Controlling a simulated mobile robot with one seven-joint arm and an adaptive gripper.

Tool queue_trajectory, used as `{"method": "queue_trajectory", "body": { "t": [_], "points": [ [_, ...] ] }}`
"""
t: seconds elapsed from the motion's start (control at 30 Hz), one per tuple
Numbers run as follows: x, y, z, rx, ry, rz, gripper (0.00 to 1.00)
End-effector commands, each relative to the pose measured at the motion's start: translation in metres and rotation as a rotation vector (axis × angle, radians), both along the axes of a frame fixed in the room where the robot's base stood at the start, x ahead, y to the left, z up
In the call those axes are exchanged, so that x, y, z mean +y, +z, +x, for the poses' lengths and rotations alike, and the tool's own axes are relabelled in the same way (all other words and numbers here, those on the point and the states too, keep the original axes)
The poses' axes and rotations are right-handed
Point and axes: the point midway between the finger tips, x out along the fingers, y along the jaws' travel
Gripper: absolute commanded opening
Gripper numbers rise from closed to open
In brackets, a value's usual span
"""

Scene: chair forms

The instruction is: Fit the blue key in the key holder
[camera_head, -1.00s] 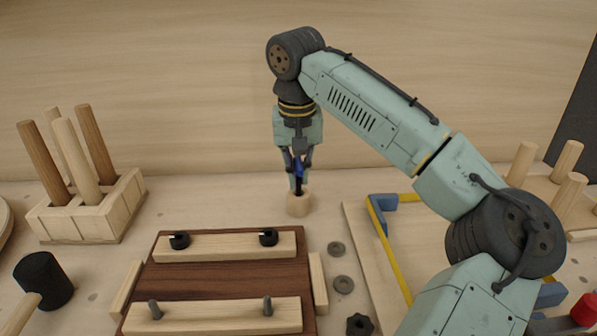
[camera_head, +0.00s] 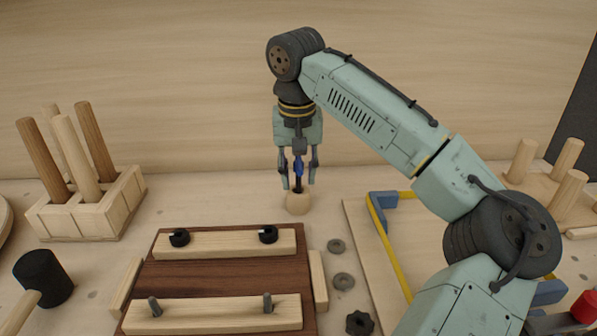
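The blue key (camera_head: 298,167) stands upright with its dark lower end at the top of the small round wooden key holder (camera_head: 298,204), behind the dark brown board. How deep its end sits in the holder cannot be made out. My gripper (camera_head: 299,183) points straight down above the holder. Its two fingers are spread, one on each side of the key, with visible gaps between them and it.
A wooden block with several upright dowels (camera_head: 92,212) stands at left. The dark brown board (camera_head: 220,282) with two light bars lies in front. Grey washers (camera_head: 336,246) lie right of it. A black-headed mallet (camera_head: 43,277) is at front left.

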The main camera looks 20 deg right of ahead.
Motion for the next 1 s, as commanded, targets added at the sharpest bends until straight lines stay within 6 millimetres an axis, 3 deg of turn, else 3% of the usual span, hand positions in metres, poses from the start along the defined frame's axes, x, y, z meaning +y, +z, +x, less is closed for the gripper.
{"method": "queue_trajectory", "body": {
  "t": [0.27, 0.7, 1.0],
  "points": [
    [0.001, 0.012, -0.001, -0.002, 0.0, 0.0, 0.32],
    [0.006, 0.099, -0.014, -0.002, -0.003, -0.003, 0.32],
    [0.008, 0.119, -0.017, 0.0, 0.0, 0.0, 0.32]
  ]
}}
